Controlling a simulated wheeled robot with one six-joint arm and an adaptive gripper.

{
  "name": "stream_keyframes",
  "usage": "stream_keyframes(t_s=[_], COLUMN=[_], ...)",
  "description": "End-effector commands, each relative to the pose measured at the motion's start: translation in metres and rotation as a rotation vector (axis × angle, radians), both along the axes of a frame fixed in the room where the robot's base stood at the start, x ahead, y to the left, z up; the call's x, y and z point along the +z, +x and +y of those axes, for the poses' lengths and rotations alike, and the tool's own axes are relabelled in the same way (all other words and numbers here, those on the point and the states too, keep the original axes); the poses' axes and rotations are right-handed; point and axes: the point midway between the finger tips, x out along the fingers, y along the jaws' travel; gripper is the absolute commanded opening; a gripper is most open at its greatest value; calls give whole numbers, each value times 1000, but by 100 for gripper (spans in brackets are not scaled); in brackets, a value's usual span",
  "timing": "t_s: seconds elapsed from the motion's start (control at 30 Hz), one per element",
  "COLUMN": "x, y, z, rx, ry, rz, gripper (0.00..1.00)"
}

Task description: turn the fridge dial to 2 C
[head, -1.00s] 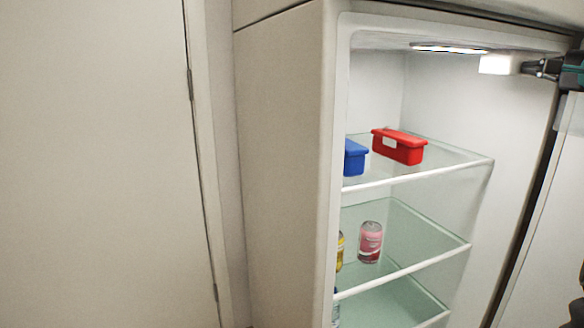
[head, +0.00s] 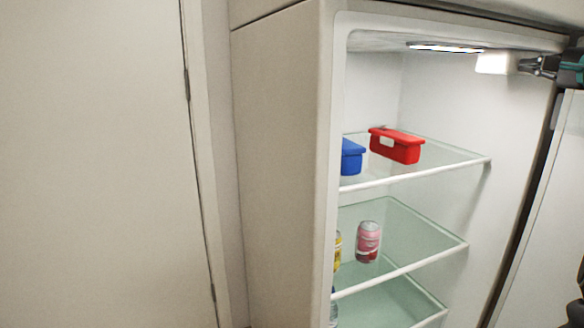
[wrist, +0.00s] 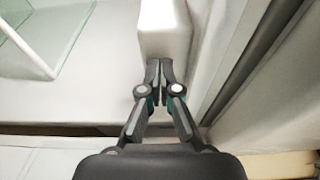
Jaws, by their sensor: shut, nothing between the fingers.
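The fridge stands open, with its lit inside in the head view. A white box-shaped housing (head: 492,63) sits at the upper right of the fridge's inside wall; I see no dial face or numbers on it. My gripper (head: 532,64) is at the housing's right end, in the upper right of the head view. In the wrist view my gripper (wrist: 159,62) is shut with its fingertips together and nothing between them. The tips are at the near end of the white housing (wrist: 164,25). The fingers hide whatever is at that end, and I cannot tell whether they touch it.
A blue box (head: 352,157) and a red box (head: 396,146) stand on the top glass shelf (head: 440,160). A pink can (head: 368,241) and a yellow item (head: 338,247) are on the shelf below. The fridge's side wall (head: 275,170) is at left, the open door (head: 535,220) at right.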

Motion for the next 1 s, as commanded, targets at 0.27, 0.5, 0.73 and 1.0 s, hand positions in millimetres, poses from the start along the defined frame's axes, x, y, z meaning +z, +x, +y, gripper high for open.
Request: stream_keyframes(t_s=[0.27, 0.5, 0.73, 1.0], x=[0, 0, 0, -6], y=[-27, -47, -52, -47], z=[-12, -20, -21, -6], rx=[-2, -1, 1, 11], ry=[-1, -1, -1, -16], rz=[-1, -1, 0, 26], gripper=[0, 0, 0, 0])
